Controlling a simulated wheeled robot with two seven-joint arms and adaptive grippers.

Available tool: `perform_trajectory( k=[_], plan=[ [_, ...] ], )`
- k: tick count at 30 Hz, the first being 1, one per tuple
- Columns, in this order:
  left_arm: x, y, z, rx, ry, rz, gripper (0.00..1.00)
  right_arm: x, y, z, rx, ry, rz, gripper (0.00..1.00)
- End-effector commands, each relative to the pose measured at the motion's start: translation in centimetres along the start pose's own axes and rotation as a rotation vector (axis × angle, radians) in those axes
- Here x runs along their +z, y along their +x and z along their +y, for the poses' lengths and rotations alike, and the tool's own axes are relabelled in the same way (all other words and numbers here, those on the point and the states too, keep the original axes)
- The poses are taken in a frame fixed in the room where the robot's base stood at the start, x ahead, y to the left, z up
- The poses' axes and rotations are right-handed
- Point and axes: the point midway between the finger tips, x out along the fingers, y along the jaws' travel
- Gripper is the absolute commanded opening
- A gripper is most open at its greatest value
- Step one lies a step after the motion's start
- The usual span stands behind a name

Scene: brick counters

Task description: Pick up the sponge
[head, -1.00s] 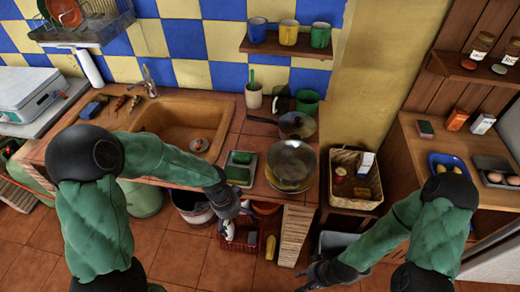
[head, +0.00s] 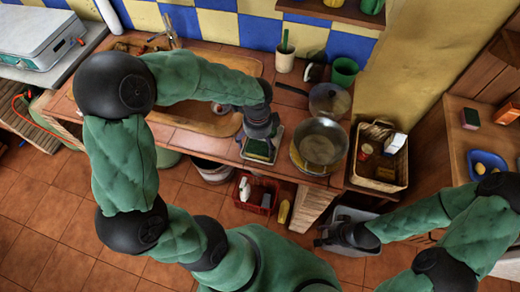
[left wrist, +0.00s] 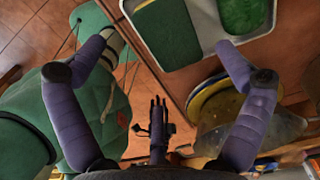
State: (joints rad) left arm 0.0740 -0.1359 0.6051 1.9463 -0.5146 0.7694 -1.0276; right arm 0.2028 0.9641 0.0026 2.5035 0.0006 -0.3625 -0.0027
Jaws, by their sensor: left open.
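A pale tray (head: 246,156) on the tiled counter holds green sponge-like pads (head: 257,149).
A pan (head: 321,145) on a yellow plate stands just right of the tray. The sink (head: 205,118) lies to the left. A wicker basket (head: 377,178) is further right. A red crate (head: 255,196) is on the floor. Another sponge (head: 470,119) sits on the right-hand counter.

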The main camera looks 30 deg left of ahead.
Motion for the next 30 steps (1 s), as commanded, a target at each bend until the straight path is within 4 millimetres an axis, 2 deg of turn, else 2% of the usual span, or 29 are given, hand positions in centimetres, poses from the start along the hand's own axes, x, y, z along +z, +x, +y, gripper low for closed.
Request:
perform_trajectory(
  k=[5,15,22,23,24,27,30],
  plan=[
    [0.0,0.9,-0.1,0.0,0.0,0.0,1.0,0.0,0.3,0.1,0.0,0.0,0.001,0.4],
    [-0.1,5.2,-0.3,0.001,-0.001,0.0,1.0,-0.1,2.0,0.7,0.0,0.0,0.001,0.4],
    [-0.1,5.3,-0.3,-0.002,0.0,0.001,1.0,-0.1,1.9,0.7,0.0,0.0,0.001,0.4],
    [-0.1,5.3,-0.3,-0.002,0.0,0.001,0.97,-0.1,1.9,0.7,0.0,0.0,0.001,0.4],
    [-0.1,5.3,-0.3,-0.002,0.0,0.001,0.86,-0.1,1.9,0.7,0.0,0.0,0.001,0.4],
    [-0.1,5.3,-0.3,-0.001,0.0,0.001,0.61,-0.1,1.9,0.7,0.0,0.0,0.001,0.4],
    [-0.1,5.3,-0.3,-0.001,0.0,0.001,0.6,-0.1,1.9,0.7,0.0,0.0,0.001,0.4]
  ],
)
